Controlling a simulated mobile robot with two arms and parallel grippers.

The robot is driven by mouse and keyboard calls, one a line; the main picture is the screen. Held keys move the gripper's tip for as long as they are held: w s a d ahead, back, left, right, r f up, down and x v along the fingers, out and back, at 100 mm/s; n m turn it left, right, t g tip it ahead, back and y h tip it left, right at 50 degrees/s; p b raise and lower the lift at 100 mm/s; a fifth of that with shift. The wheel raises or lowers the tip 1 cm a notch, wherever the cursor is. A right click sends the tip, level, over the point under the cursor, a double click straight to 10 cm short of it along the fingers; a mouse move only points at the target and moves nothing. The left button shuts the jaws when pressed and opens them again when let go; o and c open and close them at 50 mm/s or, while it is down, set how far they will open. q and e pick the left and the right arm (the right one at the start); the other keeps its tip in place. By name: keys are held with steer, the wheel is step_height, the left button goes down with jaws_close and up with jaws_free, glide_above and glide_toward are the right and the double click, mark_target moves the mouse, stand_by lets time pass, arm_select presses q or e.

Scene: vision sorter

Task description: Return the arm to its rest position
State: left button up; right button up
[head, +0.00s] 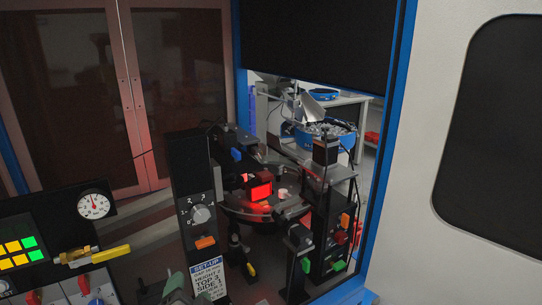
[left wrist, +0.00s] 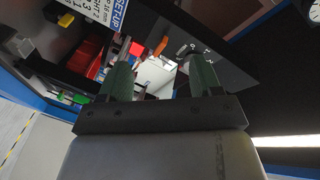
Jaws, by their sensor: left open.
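My left gripper (left wrist: 160,72) shows large in the left wrist view, its two dark green fingers apart with nothing held between them. Beyond the fingers are a pale block-like surface, an orange lever and the dark dial panel. In the head view only a small greenish part of the left gripper (head: 174,284) shows at the bottom edge, left of the SET-UP label (head: 208,278). Most of the left arm is out of view. I cannot see the right gripper in either view.
The dial post (head: 202,215) stands close by the gripper. Behind it is the sorter's round table (head: 245,213) with a red-lit block (head: 260,192). A control panel with a gauge (head: 97,204) and yellow-handled valve (head: 108,254) is at left. A blue frame (head: 395,120) borders the opening.

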arm_select(q)
steer(key=s+a+f+n+g+h, duration=0.25)
steer(key=s+f+g, duration=0.35)
steer(key=s+f, duration=0.4)
steer(key=s+a+f+n+g+h, duration=0.1)
steer(key=s+f+n+g+h, duration=0.15)
steer(key=s+f+g, duration=0.75)
step_height(320, 180, down, 28)
steer(key=s+t+b, duration=0.2)
steer(key=b, duration=0.3)
steer(key=s+a+f+b, duration=0.1)
steer(key=s+f+b, duration=0.1)
steer(key=s+f, duration=0.6)
steer(key=s+a+f+g+b, duration=0.1)
steer(key=s+f+b, duration=0.1)
steer(key=s+f, duration=0.7)
step_height(320, 180, down, 4)
steer(key=shift+a+r, duration=0.1)
steer(key=shift+a, duration=0.15)
